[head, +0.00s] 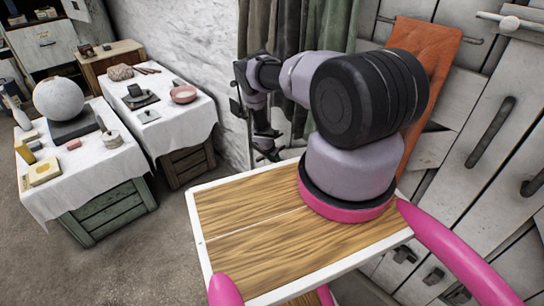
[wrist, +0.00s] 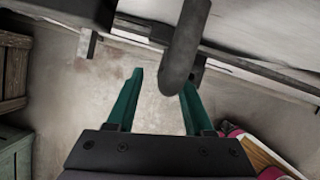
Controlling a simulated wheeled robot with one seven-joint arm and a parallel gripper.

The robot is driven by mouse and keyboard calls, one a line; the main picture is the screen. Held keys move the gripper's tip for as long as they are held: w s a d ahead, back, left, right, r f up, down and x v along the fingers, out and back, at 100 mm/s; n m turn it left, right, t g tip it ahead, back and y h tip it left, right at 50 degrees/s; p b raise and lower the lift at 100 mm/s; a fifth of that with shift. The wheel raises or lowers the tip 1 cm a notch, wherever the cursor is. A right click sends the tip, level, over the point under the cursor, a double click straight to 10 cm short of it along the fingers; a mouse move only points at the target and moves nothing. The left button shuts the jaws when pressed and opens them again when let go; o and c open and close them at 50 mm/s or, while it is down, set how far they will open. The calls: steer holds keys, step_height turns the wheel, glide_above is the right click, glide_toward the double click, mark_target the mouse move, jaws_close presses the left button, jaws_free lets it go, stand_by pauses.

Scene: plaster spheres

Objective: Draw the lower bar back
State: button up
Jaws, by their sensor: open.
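My gripper (wrist: 162,80) is open in the wrist view, its two green fingers apart with nothing clamped between them. A dark grey rounded handle (wrist: 184,45) hangs down from the top of the view, over the gap and close to the right finger. I cannot tell if they touch. It seems to belong to a bar on the door, but the lower bar itself is not clearly made out. In the head view, my gripper (head: 268,150) is small and dark beside the curtain, beyond my arm. A pale upper bar with a round knob (head: 510,23) crosses the white plank door (head: 445,150).
Dark pull handles (head: 490,133) stand out from the planks. An orange cloth (head: 428,55) and a grey-green curtain (head: 335,25) hang behind my arm. Two cloth-covered crates (head: 95,185) at left hold a plaster sphere (head: 58,99) and small objects. Floor between is clear.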

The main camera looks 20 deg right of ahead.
steer(key=v, duration=0.9)
steer(key=shift+r, duration=0.25)
steer(key=shift+a, duration=0.1)
